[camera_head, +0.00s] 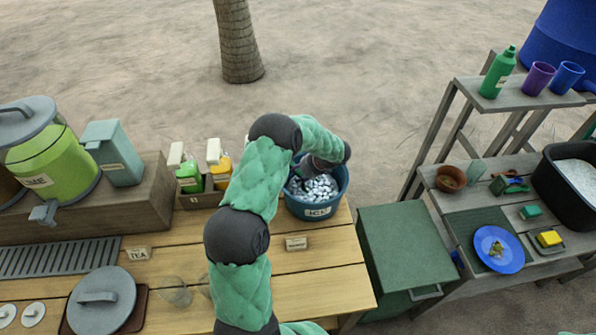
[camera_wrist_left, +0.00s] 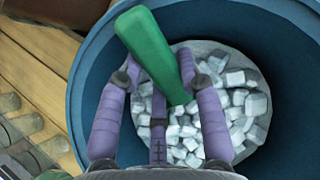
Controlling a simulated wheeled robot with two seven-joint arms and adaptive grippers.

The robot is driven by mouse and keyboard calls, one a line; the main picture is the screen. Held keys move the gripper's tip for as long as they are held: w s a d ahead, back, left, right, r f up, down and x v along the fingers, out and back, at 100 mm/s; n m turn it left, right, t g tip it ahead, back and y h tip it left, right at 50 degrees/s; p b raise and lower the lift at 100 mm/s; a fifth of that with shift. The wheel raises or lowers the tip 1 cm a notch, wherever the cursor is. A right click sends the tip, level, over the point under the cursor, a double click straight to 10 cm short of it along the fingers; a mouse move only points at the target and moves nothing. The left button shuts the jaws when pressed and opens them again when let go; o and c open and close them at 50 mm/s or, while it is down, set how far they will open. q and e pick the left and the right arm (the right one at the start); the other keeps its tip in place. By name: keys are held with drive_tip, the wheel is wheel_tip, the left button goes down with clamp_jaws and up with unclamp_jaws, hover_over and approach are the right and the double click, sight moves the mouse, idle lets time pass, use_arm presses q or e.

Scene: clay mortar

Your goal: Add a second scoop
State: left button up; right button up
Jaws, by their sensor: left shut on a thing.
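A blue bucket with an ICE label (camera_head: 343,203) stands at the back right of the wooden counter, full of pale ice cubes (camera_head: 320,190). My left gripper (camera_head: 298,180) reaches down into the bucket, partly hidden by my arm. In the left wrist view, its purple fingers (camera_wrist_left: 163,80) are shut on a green scoop handle (camera_wrist_left: 147,45), which slants over the ice inside the bucket wall (camera_wrist_left: 88,100). The handle's lower end meets the ice; I cannot see the scoop's bowl. A clear glass (camera_head: 175,291) stands on the counter, left of my arm. My right gripper is out of view.
Green and yellow bottles (camera_head: 188,178) stand left of the bucket. A green drink dispenser (camera_head: 55,165) stands at the left, with a grey-lidded pot (camera_head: 102,300) in front. A green cabinet (camera_head: 400,245) and wooden shelving (camera_head: 470,160) are at the right.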

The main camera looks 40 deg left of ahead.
sight(311, 186)
use_arm(q)
drive_tip(key=shift+s+f, duration=0.1)
drive_tip(key=shift+f, duration=0.65)
drive_tip(key=shift+w+d+r, duration=0.15)
drive_tip(key=shift+w+d, duration=0.1)
drive_tip(key=shift+d, duration=0.45)
clamp_jaws()
drive_tip(key=shift+w+d, duration=0.25)
drive_tip(key=shift+d, duration=0.7)
drive_tip(key=shift+w+d, duration=0.2)
drive_tip(key=shift+d, duration=0.7)
drive_tip(key=a+r+h+p, duration=0.2)
drive_tip(key=r+h+p, duration=0.1)
drive_tip(key=r+p, duration=0.5)
drive_tip(key=a+r+t+h+p, duration=0.1)
drive_tip(key=a+r+h+p, duration=0.1)
drive_tip(key=r+p, duration=0.7)
drive_tip(key=shift+s+t+h+p, duration=0.4)
drive_tip(key=shift+h+p, duration=0.3)
drive_tip(key=shift+p, duration=2.45)
